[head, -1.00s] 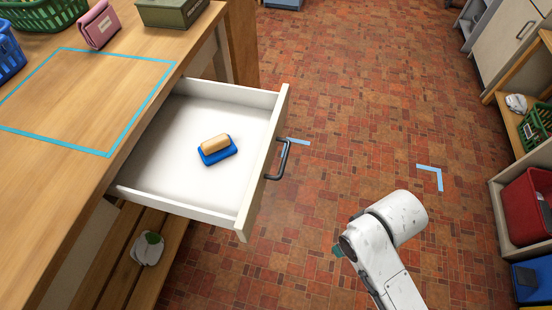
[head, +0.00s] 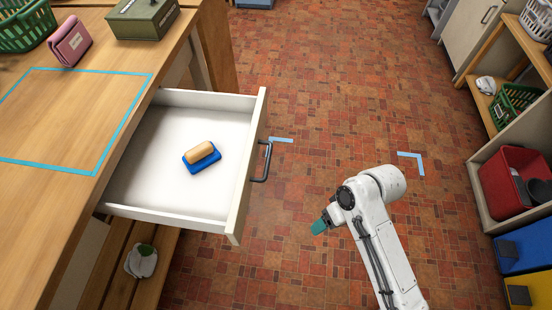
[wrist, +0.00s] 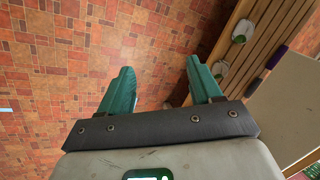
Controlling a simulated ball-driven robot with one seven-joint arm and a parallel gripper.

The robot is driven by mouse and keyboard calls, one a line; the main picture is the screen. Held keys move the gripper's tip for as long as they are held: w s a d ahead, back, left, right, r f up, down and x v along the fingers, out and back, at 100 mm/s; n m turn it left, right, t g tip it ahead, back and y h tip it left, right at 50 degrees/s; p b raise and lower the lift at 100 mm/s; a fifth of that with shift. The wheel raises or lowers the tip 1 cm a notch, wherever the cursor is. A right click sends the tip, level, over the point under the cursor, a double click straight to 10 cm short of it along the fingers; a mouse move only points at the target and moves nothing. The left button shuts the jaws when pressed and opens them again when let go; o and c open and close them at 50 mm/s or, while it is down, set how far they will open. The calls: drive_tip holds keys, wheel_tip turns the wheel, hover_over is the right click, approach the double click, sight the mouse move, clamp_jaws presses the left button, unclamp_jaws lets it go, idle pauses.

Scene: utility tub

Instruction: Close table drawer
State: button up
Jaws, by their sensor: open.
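The white table drawer (head: 150,155) is pulled well out from the wooden table (head: 50,195) in the head view. A dark handle (head: 262,162) is on its front panel (head: 246,170). A tan block on a blue base (head: 202,156) lies inside the drawer. My gripper (head: 320,226) is to the right of and below the drawer front in the picture, apart from it, with a teal fingertip showing. In the wrist view the two teal fingers (wrist: 160,85) are spread with nothing between them. A pale panel (wrist: 292,105) shows at the right there; I cannot tell if it is the drawer.
On the table are a pink pouch (head: 70,42), a green box (head: 143,17) and a green basket (head: 25,20). A slatted lower shelf (head: 150,285) holds a white item (head: 141,261). Shelves with a red bin (head: 512,180) stand at right. The brick floor between is clear.

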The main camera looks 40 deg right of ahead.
drive_tip(key=w+m+t+y, duration=0.1)
drive_tip(key=w+d+r+m+y+p, duration=0.1)
drive_tip(key=w, duration=0.1)
drive_tip(key=w+d+r+t+y+p, duration=0.1)
drive_tip(key=shift+w+d+r+m+t, duration=0.1)
drive_tip(key=shift+w+r+m+t, duration=0.1)
drive_tip(key=shift+w+m+t, duration=0.15)
drive_tip(key=c, duration=0.3)
drive_tip(key=w+d+r+m+t+y, duration=0.1)
drive_tip(key=d+r, duration=0.1)
drive_tip(key=w+d+r+m+t+y+p, duration=0.1)
drive_tip(key=w+d+t, duration=0.1)
drive_tip(key=w+d+r+m+t+p, duration=0.1)
drive_tip(key=d+r+t, duration=0.1)
drive_tip(key=shift+w+r+y, duration=0.3)
drive_tip(key=shift+r+y, duration=0.05)
drive_tip(key=shift+y, duration=0.05)
drive_tip(key=c, duration=0.6)
drive_tip(key=shift+w+d+r, duration=0.1)
drive_tip(key=shift+d+r, duration=0.05)
drive_tip(key=shift+r, duration=0.05)
drive_tip(key=shift+c, duration=0.7)
drive_tip(key=shift+w+m, duration=0.2)
drive_tip(key=shift+m, duration=0.05)
clamp_jaws()
drive_tip(key=a+r+p+x, duration=0.1)
drive_tip(key=r+p+x, duration=0.1)
drive_tip(key=x, duration=1.1)
drive_tip(key=shift+w, duration=0.25)
drive_tip(key=shift+r, duration=0.15)
